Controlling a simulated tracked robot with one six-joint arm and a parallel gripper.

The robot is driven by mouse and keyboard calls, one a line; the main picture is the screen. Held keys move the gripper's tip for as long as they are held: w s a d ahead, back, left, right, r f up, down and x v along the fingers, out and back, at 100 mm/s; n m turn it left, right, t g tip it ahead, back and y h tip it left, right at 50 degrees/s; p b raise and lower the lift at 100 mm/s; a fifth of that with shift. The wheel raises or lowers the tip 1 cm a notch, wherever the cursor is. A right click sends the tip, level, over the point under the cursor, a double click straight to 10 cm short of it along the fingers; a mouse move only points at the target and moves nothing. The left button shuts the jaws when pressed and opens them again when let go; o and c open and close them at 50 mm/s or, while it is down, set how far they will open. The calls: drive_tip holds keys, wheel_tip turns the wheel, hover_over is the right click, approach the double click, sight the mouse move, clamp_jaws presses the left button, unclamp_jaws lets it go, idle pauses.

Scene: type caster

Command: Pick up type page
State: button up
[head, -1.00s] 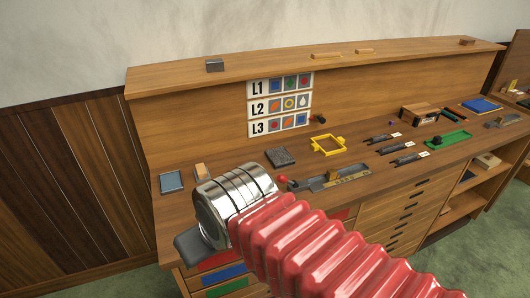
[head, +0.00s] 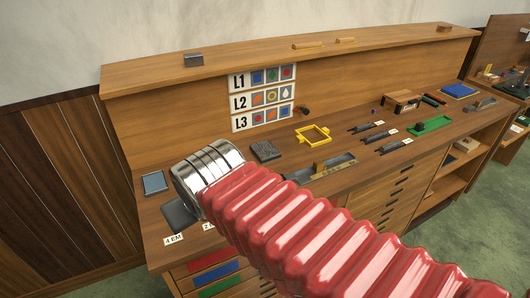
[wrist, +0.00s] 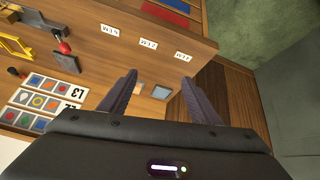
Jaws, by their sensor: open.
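No thing is marked as the type page; a dark grey textured slab (head: 266,150) lies flat on the bench beside the yellow frame (head: 313,135) and may be it. A small blue-grey square plate (head: 154,183) lies near the bench's left end. In the wrist view, my gripper (wrist: 158,76) is open and empty, its two dark fingers spread. In the head view my red bellows arm hides part of the bench, and the fingers are hidden.
A composing tray (head: 320,168) lies right of the slab. Dark slim tools (head: 378,136), a green tray (head: 431,124) and a wooden box (head: 403,102) stand further right. An L1–L3 chart (head: 263,99) is on the back panel. A raised shelf edges the bench's back.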

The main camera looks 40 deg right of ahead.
sight(266, 150)
drive_tip(key=o, duration=0.7)
drive_tip(key=w+d+r+m+t+h, duration=0.1)
drive_tip(key=w+d, duration=0.3)
drive_tip(key=d, duration=0.4)
drive_tip(key=w+d+r+t+h, duration=0.1)
drive_tip(key=w+d+h, duration=0.2)
drive_tip(key=d, duration=0.6)
drive_tip(key=w, duration=0.2)
drive_tip(key=shift+w+d+r+m, duration=0.2)
drive_tip(key=shift+w+r+m, duration=0.1)
drive_tip(key=shift+m, duration=0.1)
drive_tip(key=shift+o, duration=0.8)
drive_tip(key=w+d+f+t+h, duration=0.1)
drive_tip(key=w+d, duration=0.2)
drive_tip(key=d, duration=0.8)
drive_tip(key=shift+w+d+t, duration=0.15)
drive_tip(key=shift+w+t, duration=0.1)
drive_tip(key=shift+t, duration=0.15)
drive_tip(key=s+d+f+y, duration=0.1)
drive_tip(key=s+d+f, duration=0.1)
drive_tip(key=d+f, duration=0.1)
drive_tip(key=s+d+f+n+t+y, duration=0.1)
drive_tip(key=s+d+f+y, duration=0.1)
drive_tip(key=f, duration=0.3)
drive_tip(key=s+d+f+t+y, duration=0.1)
drive_tip(key=s+d+f+y, duration=0.1)
drive_tip(key=d+f, duration=0.2)
drive_tip(key=shift+d, duration=0.6)
drive_tip(key=shift+n, duration=0.3)
